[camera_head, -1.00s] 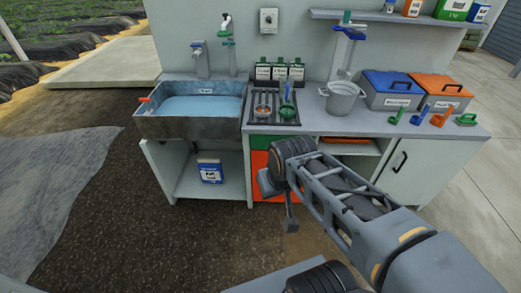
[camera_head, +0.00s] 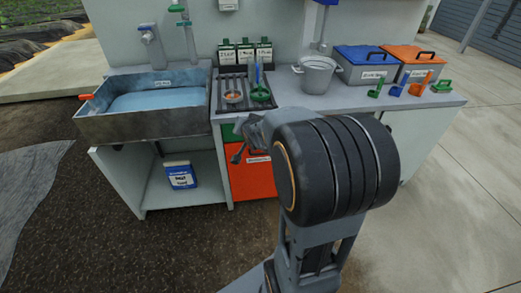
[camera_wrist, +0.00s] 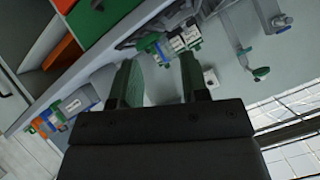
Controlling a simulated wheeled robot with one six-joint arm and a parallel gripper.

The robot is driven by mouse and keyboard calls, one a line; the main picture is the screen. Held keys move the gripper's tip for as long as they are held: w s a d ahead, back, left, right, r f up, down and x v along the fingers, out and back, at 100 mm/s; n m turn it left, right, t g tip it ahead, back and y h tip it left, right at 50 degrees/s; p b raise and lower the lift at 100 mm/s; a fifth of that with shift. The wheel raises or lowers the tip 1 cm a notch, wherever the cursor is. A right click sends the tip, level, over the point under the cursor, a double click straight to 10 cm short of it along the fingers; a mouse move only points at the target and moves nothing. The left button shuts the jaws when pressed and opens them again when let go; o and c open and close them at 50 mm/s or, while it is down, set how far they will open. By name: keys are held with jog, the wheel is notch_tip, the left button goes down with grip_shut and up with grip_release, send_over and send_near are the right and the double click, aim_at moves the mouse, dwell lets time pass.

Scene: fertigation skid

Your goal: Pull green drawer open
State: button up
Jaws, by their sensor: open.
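The green drawer front (camera_head: 228,132) shows as a small strip under the worktop, above the orange drawer (camera_head: 252,182). In the wrist view the green drawer (camera_wrist: 93,22) is at the upper left, with a small handle at the top edge. There my gripper (camera_wrist: 163,82) has its two fingers apart with nothing between them. The fingers are apart from the drawer in that view. The drawer looks shut.
A sink basin (camera_head: 145,103) stands left, with a blue-white container (camera_head: 180,175) on the shelf below. The worktop holds a metal pot (camera_head: 316,75), blue-lidded bin (camera_head: 362,65), orange-lidded bin (camera_head: 408,65) and several coloured tools. The ground before the cabinet is open.

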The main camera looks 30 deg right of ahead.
jog(key=w+d+f+m+t+y+b, duration=0.1)
jog(key=d+f+m+t+b, duration=0.5)
jog(key=f, duration=0.6)
jog(key=w+d+f+m+t+y+b, duration=0.1)
jog(key=d+f+m+t+y+b, duration=0.15)
jog(key=d+f+b, duration=0.8)
jog(key=shift+t+h, duration=0.25)
jog(key=shift+h, duration=0.2)
jog(key=w, duration=0.4)
jog(key=w+r, duration=0.1)
jog(key=w, duration=0.3)
jog(key=w+a, duration=0.1)
jog(key=w, duration=0.4)
jog(key=shift+a+r, duration=0.1)
jog(key=shift+r, duration=0.2)
grip_shut()
